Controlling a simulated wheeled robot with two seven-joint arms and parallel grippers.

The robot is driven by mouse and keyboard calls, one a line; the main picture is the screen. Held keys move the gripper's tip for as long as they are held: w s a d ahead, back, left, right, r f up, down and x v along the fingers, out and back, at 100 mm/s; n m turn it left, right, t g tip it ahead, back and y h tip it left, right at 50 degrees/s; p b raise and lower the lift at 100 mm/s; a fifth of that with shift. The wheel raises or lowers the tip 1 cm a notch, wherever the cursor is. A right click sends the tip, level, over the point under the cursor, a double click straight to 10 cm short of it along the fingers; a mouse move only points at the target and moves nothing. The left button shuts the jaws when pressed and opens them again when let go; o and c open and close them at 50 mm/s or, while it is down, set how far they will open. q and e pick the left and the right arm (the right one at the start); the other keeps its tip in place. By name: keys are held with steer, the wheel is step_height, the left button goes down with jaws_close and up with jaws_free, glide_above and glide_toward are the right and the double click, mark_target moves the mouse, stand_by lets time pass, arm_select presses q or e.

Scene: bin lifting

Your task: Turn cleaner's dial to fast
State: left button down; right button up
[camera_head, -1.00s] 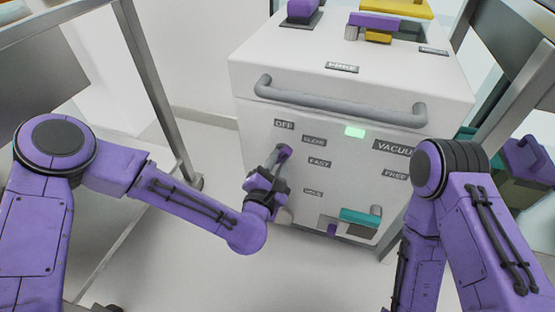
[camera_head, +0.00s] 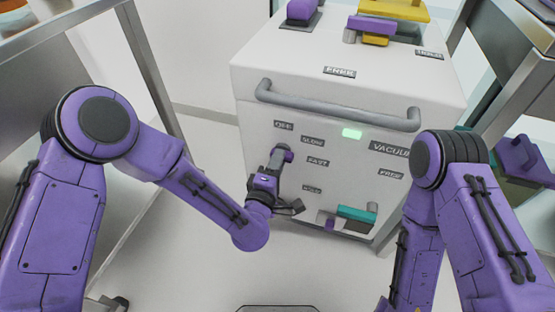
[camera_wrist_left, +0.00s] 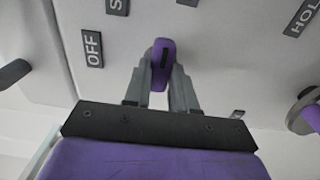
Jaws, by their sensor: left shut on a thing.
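The white cleaner (camera_head: 345,145) stands ahead with OFF (camera_head: 284,125), SLOW (camera_head: 312,141) and FAST (camera_head: 317,162) labels on its front. The purple dial (camera_wrist_left: 162,65) is left of the FAST label; in the head view it is partly covered by my gripper. My left gripper (camera_head: 279,156) has its fingers on the dial. In the left wrist view the grey fingers (camera_wrist_left: 161,82) close on both sides of it. A dark mark on the dial faces the top of that view, right of the OFF label. My right arm is in view, but its gripper is not.
A grey handle bar (camera_head: 335,107) crosses the cleaner's front above the dial. A green light (camera_head: 352,133) glows below it. A teal part (camera_head: 357,215) sits low on the front. Metal frames stand at both sides. The floor (camera_head: 190,265) is clear.

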arm_select(q)
steer(key=shift+m, duration=1)
steer(key=c, duration=0.9)
jaws_free()
steer(key=p+v, duration=0.1)
steer(key=v, duration=0.9)
steer(key=shift+s+a+p, duration=0.1)
steer(key=shift+s+p, duration=0.2)
